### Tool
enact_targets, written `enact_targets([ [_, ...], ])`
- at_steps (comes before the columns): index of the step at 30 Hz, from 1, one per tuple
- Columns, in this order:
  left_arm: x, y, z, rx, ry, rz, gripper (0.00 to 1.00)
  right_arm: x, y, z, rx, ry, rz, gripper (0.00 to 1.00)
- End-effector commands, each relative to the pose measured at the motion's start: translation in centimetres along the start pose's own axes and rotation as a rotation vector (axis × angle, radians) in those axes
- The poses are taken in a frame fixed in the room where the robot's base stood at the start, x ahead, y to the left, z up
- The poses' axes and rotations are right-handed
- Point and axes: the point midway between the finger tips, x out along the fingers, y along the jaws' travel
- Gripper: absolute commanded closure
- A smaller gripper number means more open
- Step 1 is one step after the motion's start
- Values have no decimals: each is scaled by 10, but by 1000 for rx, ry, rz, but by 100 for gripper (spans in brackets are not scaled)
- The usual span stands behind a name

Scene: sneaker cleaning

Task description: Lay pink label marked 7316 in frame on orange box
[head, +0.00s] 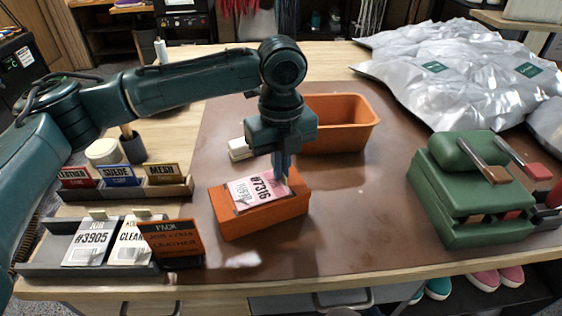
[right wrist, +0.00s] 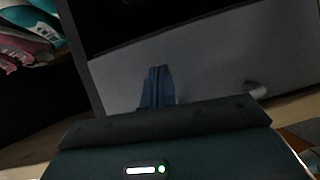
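The pink label marked #7316 (head: 252,191) lies on top of the orange box (head: 268,219), near its left and middle part. The box stands on the brown mat at the centre. My left gripper (head: 283,178) points down at the label's right edge, its fingertips at or just above the box top. Whether the fingers are closed on the label is too small to tell. The label's frame is hidden under or around the label. My right gripper is not in the head view; the right wrist view shows only blue finger shapes (right wrist: 158,88) against a dark grey surface, with their gap unclear.
An orange bin (head: 343,123) stands behind the box. A rack with #3905 and CLEAN cards (head: 40,262) and a dark orange PACK card (head: 173,240) are at left. A green machine (head: 455,195) and silver bags (head: 450,70) are at right. The mat's middle right is clear.

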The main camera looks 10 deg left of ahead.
Motion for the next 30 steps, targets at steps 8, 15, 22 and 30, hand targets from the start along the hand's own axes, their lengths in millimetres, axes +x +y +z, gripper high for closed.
enact_targets([
  [8, 0, 0, 0, 0, 0, -1, 100, -3, 0, -6, 0, 1, 0, 100],
  [15, 1, 0, 0, 1, 0, 0, 100, -5, -1, -10, 0, 1, 1, 100],
  [22, 2, 0, 0, 0, 0, 0, 100, -5, -1, -10, 0, 1, 0, 100],
  [30, 2, 0, 0, 0, -1, 0, 80, -5, -1, -10, 0, 1, 0, 100],
])
